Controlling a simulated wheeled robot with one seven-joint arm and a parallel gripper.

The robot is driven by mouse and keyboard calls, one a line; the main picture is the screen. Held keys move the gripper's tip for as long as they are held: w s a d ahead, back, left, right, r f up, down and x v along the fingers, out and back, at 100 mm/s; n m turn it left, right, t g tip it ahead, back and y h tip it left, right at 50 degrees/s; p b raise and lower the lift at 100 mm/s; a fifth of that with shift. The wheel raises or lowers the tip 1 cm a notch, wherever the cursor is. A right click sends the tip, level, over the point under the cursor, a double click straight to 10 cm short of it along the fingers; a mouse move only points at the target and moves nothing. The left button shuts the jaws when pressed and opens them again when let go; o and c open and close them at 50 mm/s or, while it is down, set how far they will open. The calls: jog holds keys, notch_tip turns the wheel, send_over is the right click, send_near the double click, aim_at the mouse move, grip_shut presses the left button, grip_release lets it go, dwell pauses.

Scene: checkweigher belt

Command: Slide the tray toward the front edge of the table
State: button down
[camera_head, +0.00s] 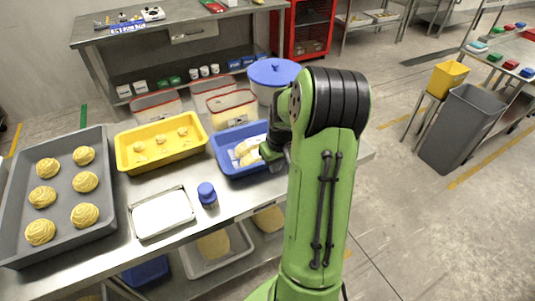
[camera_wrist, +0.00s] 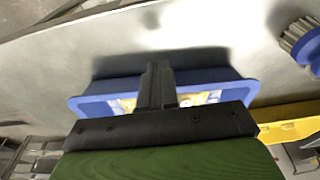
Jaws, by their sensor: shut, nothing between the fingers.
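A blue tray (camera_head: 222,158) with pale yellowish pieces inside stands on the steel table (camera_head: 120,250), right of a yellow tray. My gripper (camera_head: 270,154) is at the tray's right part, partly hidden by my own arm. In the wrist view the blue tray (camera_wrist: 215,82) lies beneath my gripper (camera_wrist: 157,72). The fingers are shut together, with nothing between them, and overlap the tray's wall in that view. I cannot tell whether they touch it. The gripper hides part of the tray and its contents.
A yellow tray (camera_head: 126,158) of dough pieces, a grey tray (camera_head: 101,139) of buns, a shallow metal tray (camera_head: 162,212) and a blue-capped jar (camera_head: 207,194) share the table. Lidded tubs (camera_head: 232,108) stand behind the blue tray. Bare table lies in front of it.

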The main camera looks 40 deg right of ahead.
dwell(0.3)
jog(key=shift+r+p, duration=0.75)
jog(key=shift+r, duration=0.1)
jog(key=shift+w+a, duration=0.1)
jog(key=shift+w, duration=0.1)
jog(key=s+a, duration=0.3)
jog(key=s, duration=0.9)
jog(key=shift+a+f, duration=0.1)
